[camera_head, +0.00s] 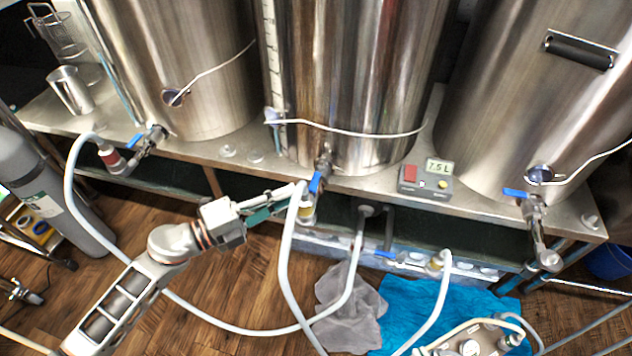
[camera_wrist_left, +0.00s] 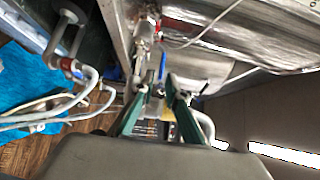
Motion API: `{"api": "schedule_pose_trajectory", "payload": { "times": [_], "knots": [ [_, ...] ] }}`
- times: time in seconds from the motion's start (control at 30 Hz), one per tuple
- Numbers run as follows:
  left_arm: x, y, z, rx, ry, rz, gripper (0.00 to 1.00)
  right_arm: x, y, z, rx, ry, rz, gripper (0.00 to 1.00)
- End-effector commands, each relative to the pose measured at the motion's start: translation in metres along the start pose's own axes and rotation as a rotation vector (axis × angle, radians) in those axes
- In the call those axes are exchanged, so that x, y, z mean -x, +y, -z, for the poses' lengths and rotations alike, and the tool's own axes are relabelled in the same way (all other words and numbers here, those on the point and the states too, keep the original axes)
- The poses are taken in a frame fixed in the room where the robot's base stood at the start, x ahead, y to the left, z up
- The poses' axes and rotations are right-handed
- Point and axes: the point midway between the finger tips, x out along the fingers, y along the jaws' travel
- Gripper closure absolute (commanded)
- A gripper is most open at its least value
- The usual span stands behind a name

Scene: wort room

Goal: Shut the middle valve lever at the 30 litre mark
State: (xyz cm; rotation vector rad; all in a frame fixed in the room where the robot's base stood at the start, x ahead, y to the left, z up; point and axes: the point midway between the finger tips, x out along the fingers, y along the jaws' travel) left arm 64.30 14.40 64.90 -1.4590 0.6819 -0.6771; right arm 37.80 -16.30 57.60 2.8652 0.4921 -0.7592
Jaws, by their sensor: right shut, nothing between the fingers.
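The middle valve (camera_head: 323,163) sticks out from the foot of the middle steel vessel (camera_head: 350,80). Its blue lever (camera_head: 314,183) stands steeply beside the body. My left gripper (camera_head: 296,196) comes in from the left, its fingertips close to this lever. In the left wrist view, its green-padded fingers (camera_wrist_left: 157,86) are apart, with the blue lever (camera_wrist_left: 162,66) just beyond the tips. I cannot tell whether they touch. The controller (camera_head: 426,180) reads 7.5 L. The vessel's scale (camera_head: 272,55) shows, its numbers too small to read. I see no right gripper.
Left and right valves have blue levers (camera_head: 133,141) (camera_head: 515,193). White hoses (camera_head: 285,245) loop close by my gripper. A grey cloth (camera_head: 350,305), a blue towel (camera_head: 400,300) and a pump (camera_head: 475,345) lie below. A gas cylinder (camera_head: 50,190) stands left.

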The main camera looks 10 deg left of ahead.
Motion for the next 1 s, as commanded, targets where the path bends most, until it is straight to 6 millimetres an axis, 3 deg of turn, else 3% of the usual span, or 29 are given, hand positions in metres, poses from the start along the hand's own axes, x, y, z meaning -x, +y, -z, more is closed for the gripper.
{"api": "schedule_pose_trajectory", "payload": {
  "times": [0.5, 0.87, 0.93, 1.0],
  "knots": [
    [-0.068, -0.002, 0.0, 0.003, -0.002, 0.004, 0.86, 0.0, -0.003, 0.003, -0.016, 0.01, 0.006, 1.0],
    [-0.074, -0.003, 0.0, 0.002, -0.001, 0.003, 0.86, -0.001, -0.003, 0.009, -0.022, 0.024, 0.004, 1.0],
    [-0.074, -0.003, 0.0, 0.002, -0.001, 0.004, 1.0, -0.001, -0.003, 0.009, -0.023, 0.024, 0.003, 1.0],
    [-0.074, -0.003, 0.0, 0.002, -0.001, 0.003, 1.0, -0.002, -0.003, 0.009, -0.024, 0.023, 0.003, 1.0]
  ]
}}
